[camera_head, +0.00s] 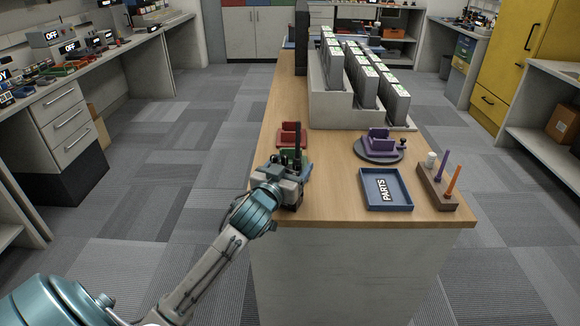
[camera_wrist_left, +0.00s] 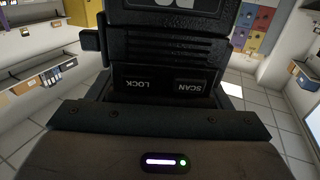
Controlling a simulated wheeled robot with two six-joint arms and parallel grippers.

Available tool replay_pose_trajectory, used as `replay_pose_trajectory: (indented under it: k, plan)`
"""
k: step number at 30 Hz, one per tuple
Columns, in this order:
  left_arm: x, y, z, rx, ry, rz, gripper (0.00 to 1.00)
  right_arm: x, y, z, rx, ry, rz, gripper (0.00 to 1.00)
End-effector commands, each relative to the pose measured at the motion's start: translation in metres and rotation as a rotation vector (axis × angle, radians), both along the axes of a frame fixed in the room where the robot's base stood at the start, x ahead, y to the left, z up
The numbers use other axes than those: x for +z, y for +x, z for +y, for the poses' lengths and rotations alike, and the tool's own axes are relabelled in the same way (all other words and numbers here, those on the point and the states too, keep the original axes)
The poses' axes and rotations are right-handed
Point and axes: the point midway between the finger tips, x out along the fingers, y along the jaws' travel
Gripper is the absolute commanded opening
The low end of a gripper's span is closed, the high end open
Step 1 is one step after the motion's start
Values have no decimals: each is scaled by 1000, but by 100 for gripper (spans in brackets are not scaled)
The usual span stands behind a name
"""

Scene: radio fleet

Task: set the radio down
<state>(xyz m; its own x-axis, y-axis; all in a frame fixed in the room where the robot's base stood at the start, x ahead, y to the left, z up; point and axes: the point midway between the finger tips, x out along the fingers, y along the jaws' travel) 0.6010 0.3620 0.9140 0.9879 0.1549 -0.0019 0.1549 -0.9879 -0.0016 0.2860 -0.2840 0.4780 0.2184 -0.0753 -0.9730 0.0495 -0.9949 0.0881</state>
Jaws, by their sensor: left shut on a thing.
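My left gripper (camera_head: 291,176) is over the near left part of the wooden bench (camera_head: 330,212). It is shut on a dark radio, whose thin black antenna (camera_head: 297,138) stands up above the fingers in the head view. In the left wrist view the black radio (camera_wrist_left: 165,50) fills the upper middle, with keys marked LOCK and SCAN. The gripper hides much of the radio in the head view, and I cannot tell whether its base touches anything. A red cradle (camera_head: 291,134) sits just behind the gripper, with a green item partly hidden in front of it. My right gripper is not in view.
A purple holder on a round base (camera_head: 378,150) and a blue PARTS tray (camera_head: 365,204) are to the right. A wooden block (camera_head: 432,190) holds two upright tools. A stepped rack (camera_head: 318,97) of grey units stands behind. Bare wood lies left of the tray.

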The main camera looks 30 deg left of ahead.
Motion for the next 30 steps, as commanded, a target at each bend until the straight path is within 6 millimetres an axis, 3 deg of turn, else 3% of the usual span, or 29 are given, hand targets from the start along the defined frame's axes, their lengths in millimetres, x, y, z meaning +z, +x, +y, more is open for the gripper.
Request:
replay_pose_trajectory:
  k: [8, 9, 12, 23, 30]
  plan:
    - [0, 0, 0, -1, 1, -4, 36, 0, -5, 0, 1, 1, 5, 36]
    - [0, 0, 0, 0, 0, -1, 80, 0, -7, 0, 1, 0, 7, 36]
    - [0, 0, 0, 0, -1, -1, 94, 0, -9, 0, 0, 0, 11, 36]
    - [0, -6, -1, -1, 0, -1, 94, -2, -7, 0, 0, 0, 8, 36]
    - [-2, -50, -8, -2, 2, 1, 94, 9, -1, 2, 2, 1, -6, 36]
